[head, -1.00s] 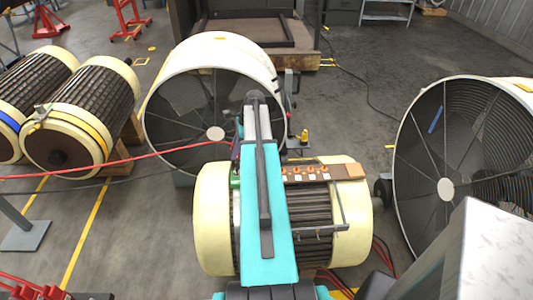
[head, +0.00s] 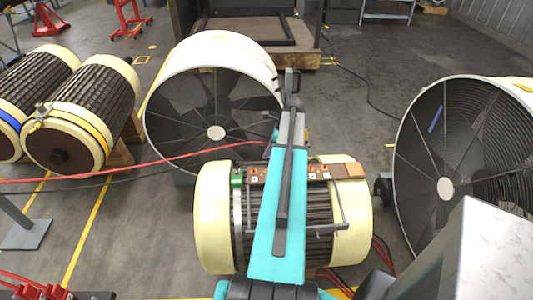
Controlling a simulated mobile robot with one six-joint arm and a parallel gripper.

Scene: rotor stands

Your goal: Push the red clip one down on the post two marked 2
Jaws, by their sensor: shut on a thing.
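My gripper (head: 270,149) is mostly hidden behind my teal arm, above the far edge of the ribbed rotor (head: 310,213). It is shut on the red clip, judging by the red cable (head: 180,157) that runs from the left to it; the clip itself is too small and covered to make out. A brown terminal strip (head: 340,171) lies along the rotor's top, with small orange posts and white labels. Posts show left and right of my arm; those between are hidden. The label numbers are too small to read, so I cannot tell post two.
A green clip-like piece (head: 237,179) sits at the strip's left end. A metal bar (head: 322,228) crosses the rotor's front. A large fan housing (head: 213,105) stands behind, another (head: 465,150) at right. Banded rotors (head: 85,115) lie at left.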

